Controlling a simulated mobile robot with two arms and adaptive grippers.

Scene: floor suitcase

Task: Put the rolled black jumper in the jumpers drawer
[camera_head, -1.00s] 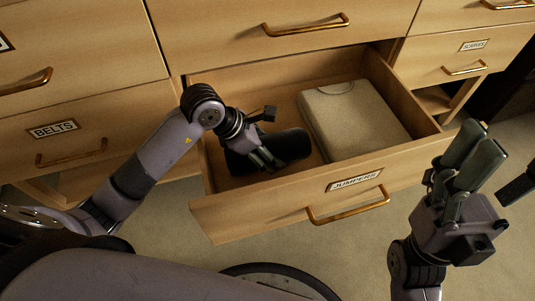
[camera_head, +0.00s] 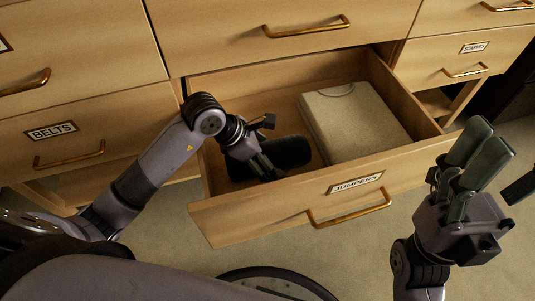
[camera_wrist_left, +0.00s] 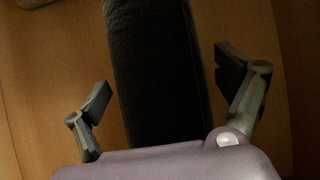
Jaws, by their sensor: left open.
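The rolled black jumper (camera_head: 288,151) lies in the open jumpers drawer (camera_head: 240,217), in its left part. The drawer's front has a "JUMPERS" label. My left gripper (camera_head: 264,166) is inside the drawer at the jumper, with its fingers open. In the left wrist view the dark roll (camera_wrist_left: 158,70) runs between the two spread fingers, with a gap on each side. The gripper and wrist hide part of the jumper in the head view. My right gripper (camera_head: 482,152) is outside the drawer at the right, its fingers together and empty.
A closed "BELTS" drawer (camera_head: 90,128) is at the left and a "SCARVES" drawer (camera_head: 465,58) at the upper right. Free carpet (camera_head: 350,250) lies in front.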

